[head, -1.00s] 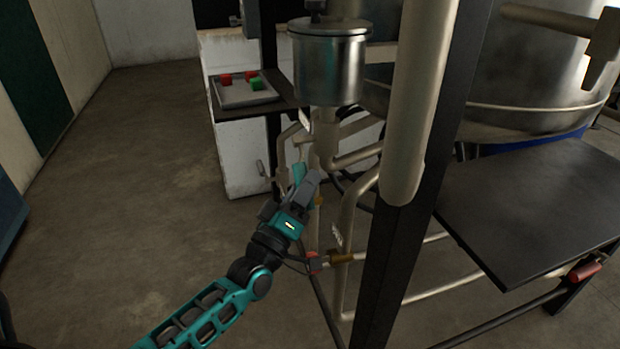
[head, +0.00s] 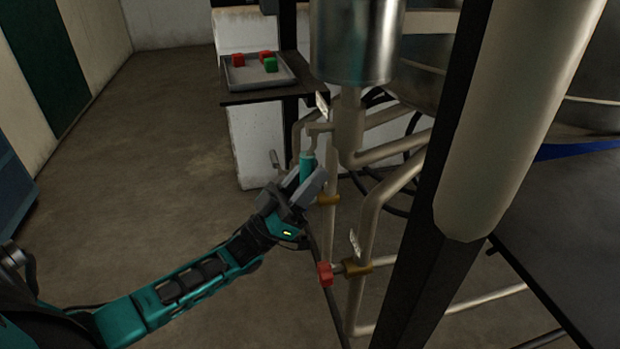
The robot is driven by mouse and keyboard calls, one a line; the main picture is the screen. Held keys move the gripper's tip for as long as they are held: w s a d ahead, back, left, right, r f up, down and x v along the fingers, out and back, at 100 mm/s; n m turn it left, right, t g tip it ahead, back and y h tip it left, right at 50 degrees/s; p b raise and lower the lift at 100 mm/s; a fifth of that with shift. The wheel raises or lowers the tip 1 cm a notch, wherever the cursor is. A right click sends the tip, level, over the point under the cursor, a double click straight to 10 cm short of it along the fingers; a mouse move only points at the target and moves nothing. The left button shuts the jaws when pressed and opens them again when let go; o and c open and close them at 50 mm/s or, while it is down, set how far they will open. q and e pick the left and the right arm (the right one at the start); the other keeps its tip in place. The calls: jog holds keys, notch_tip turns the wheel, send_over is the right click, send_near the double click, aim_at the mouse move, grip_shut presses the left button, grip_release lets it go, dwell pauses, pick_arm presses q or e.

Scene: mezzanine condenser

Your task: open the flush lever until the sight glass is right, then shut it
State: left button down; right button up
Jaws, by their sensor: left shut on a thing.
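My left gripper (head: 308,184) is at the pipework below the steel vessel, shut on the flush lever; its fingers hide most of the lever. A brass valve body (head: 328,199) sits on a thin upright pipe just right of the fingertips. A short upright teal cylinder (head: 307,163) shows directly behind the fingers, under a bent pipe end; I cannot tell if it is the sight glass, nor read any level. My right gripper is not in view.
A red-handled brass valve (head: 357,267) is lower right of the gripper. A steel vessel (head: 353,45) hangs above. A thick post (head: 510,120) blocks the right side. A tray (head: 240,76) with red and green cubes stands behind. Floor at left is clear.

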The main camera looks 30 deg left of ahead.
pick_arm(q)
jog(key=shift+w+a+m+g+h, duration=0.2)
jog(key=shift+m+g+h, duration=0.1)
jog(key=shift+m+h, duration=0.35)
jog(key=c, duration=0.9)
grip_release()
jog(key=shift+o, duration=0.2)
jog(key=shift+s, duration=0.1)
jog(key=v, duration=1.2)
jog(key=shift+s+a+f, duration=0.2)
jog(key=shift+f, duration=0.1)
